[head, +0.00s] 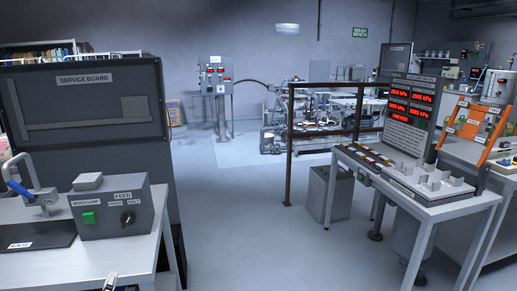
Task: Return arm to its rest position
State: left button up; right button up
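A small metallic piece, apparently the tip of my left gripper (110,282), shows at the bottom edge, in front of the left bench (140,260). Most of it is cut off, so I cannot tell whether it is open or shut, or whether it touches the bench. My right gripper is not in view. On the left bench stands a grey control box (118,210) marked FEED, with a green button (89,217) and a black knob (128,218) between FRESH and SALT.
A lever with a blue handle (19,190) stands beside a dark mat (30,234). A tall dark service board (85,100) rises behind. A right-hand table (440,211) carries trays and red pressure displays (410,105). A brown railing (288,150) stands mid-room. The central floor is clear.

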pick_arm(q)
jog(key=s+f+n+g, duration=0.3)
jog(key=s+f, duration=0.2)
jog(key=f, duration=0.7)
jog(key=s+d+f+n+g+h, duration=0.1)
jog(key=s+f+n+g, duration=0.3)
jog(key=f, duration=0.8)
jog(key=s+f+n+g, duration=0.2)
jog(key=s+f, duration=0.4)
jog(key=f, duration=0.6)
jog(key=s+d+f+n+g+h, duration=0.1)
jog(key=s+d+f, duration=0.4)
jog(key=s, duration=0.6)
jog(key=s+d+f+n+g+h, duration=0.1)
jog(key=s+d+f+n+g, duration=0.2)
jog(key=s+d+f+n, duration=0.2)
jog(key=s+d+f+n+g+h, duration=0.1)
jog(key=s+d+f+n+g, duration=0.2)
jog(key=s+f, duration=0.6)
jog(key=s+d+n, duration=0.1)
jog(key=s+d, duration=0.1)
jog(key=s, duration=0.7)
jog(key=shift+d+f, duration=0.35)
